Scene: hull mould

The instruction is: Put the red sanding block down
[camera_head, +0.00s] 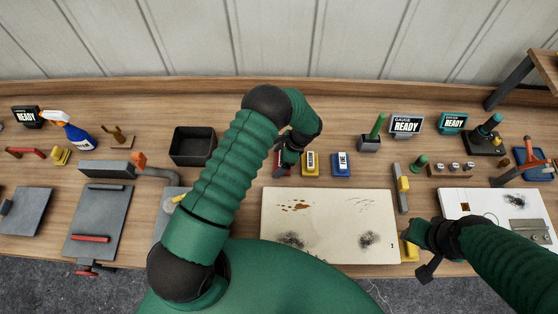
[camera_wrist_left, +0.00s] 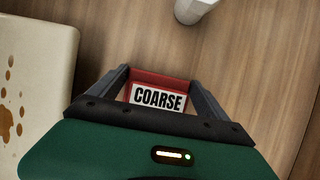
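The red sanding block (camera_wrist_left: 158,92), labelled COARSE, sits between the two fingers of my left gripper (camera_wrist_left: 158,80) in the left wrist view, with both fingers against its sides. In the head view the left gripper (camera_head: 286,160) is at the back of the table, left of the yellow block (camera_head: 310,163) and the blue block (camera_head: 341,163). It partly hides the red block (camera_head: 277,161). Whether the block touches the table is hard to tell. My right gripper (camera_head: 420,252) is beside a yellow object (camera_head: 408,247) at the panel's front right corner; its fingers are unclear.
A cream panel (camera_head: 330,211) with brown and black stains lies in front of the blocks. A dark bin (camera_head: 193,146) stands left of the left gripper. A green-handled tool on a stand (camera_head: 370,142) and a GAUGE READY sign (camera_head: 405,125) are to the right.

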